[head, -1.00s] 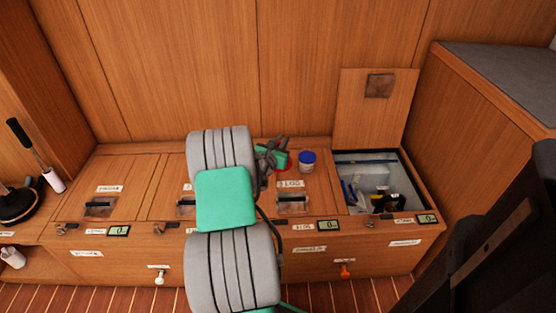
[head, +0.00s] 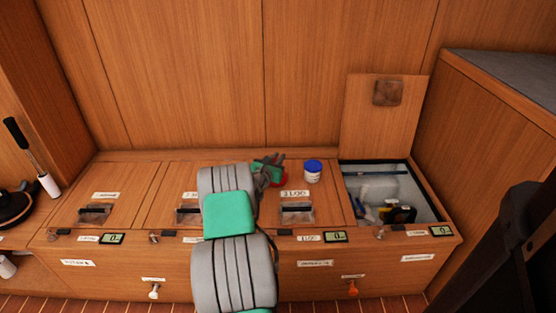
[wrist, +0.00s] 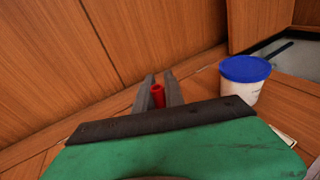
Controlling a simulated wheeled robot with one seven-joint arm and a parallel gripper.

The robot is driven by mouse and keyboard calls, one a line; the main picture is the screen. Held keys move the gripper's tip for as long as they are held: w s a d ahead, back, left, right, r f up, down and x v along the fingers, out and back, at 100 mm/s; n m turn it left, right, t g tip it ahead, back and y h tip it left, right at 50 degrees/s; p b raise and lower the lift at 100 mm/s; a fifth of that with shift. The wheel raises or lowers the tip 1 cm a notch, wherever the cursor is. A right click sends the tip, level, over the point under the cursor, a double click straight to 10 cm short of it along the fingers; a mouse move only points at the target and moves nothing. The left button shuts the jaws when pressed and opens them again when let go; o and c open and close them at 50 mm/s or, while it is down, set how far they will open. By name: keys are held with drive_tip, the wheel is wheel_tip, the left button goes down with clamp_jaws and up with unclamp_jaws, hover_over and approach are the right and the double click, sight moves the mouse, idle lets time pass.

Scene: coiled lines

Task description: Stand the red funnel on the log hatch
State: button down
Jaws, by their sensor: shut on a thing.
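The red funnel (wrist: 157,96) shows as a small red tube between the two dark fingers of my gripper (wrist: 160,84) in the wrist view. My gripper is shut on it. In the head view my gripper (head: 271,168) is over the back left part of the log hatch (head: 328,205), and a bit of red shows under it. The hatch carries a LOG label and a recessed handle near its front. The funnel's lower part is hidden, so I cannot tell whether it touches the hatch.
A white tub with a blue lid (head: 313,171) stands on the hatch, right of my gripper. Further right, a locker (head: 420,205) is open, its lid (head: 380,115) raised against the wall, with things inside. The wooden back wall (head: 320,70) is close behind.

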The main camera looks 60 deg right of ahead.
drive_tip(key=c, duration=1.4)
unclamp_jaws()
drive_tip(key=shift+c, duration=0.2)
